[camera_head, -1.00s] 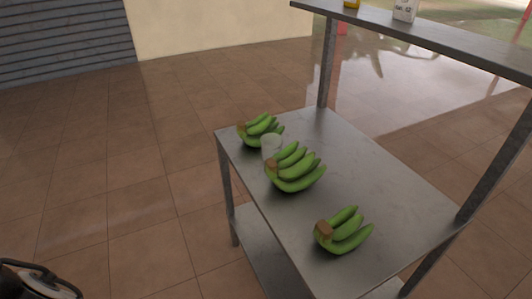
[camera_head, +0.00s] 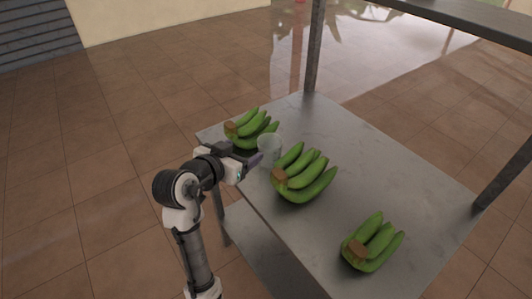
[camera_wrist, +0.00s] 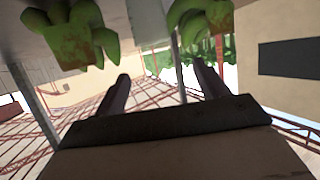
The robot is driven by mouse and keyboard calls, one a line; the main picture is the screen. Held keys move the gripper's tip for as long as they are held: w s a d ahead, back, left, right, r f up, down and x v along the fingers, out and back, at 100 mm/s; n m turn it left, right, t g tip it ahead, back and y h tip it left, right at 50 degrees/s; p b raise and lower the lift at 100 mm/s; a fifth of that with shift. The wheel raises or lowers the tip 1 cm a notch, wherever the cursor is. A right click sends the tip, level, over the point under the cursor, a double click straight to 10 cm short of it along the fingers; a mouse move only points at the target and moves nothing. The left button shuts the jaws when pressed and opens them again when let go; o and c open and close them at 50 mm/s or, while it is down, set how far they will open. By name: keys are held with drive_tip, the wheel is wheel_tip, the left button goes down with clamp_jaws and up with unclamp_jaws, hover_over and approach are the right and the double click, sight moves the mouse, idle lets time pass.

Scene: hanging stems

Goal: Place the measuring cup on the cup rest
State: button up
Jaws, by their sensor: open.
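The measuring cup (camera_head: 269,149) is a small translucent cup near the far left edge of the metal table. It stands between two green banana bunches. My gripper (camera_head: 254,162) is at the table's left edge, its fingers pointing at the cup from the left, just short of it. In the wrist view my gripper (camera_wrist: 160,85) has its two dark fingers spread apart with nothing held between them. I cannot make out the cup in the wrist view. I cannot pick out a cup rest in either view.
One banana bunch (camera_head: 250,129) lies behind the cup, another (camera_head: 304,176) close on its right, and a third (camera_head: 372,244) at the near end. The metal table (camera_head: 400,180) is bare on its right side. A shelf (camera_head: 460,22) on posts overhangs the back.

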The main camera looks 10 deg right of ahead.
drive_tip(key=p, duration=0.2)
approach(275, 138)
drive_tip(key=shift+p+x, duration=1.1)
drive_tip(key=shift+x, duration=2.25)
drive_tip(key=c, duration=0.8)
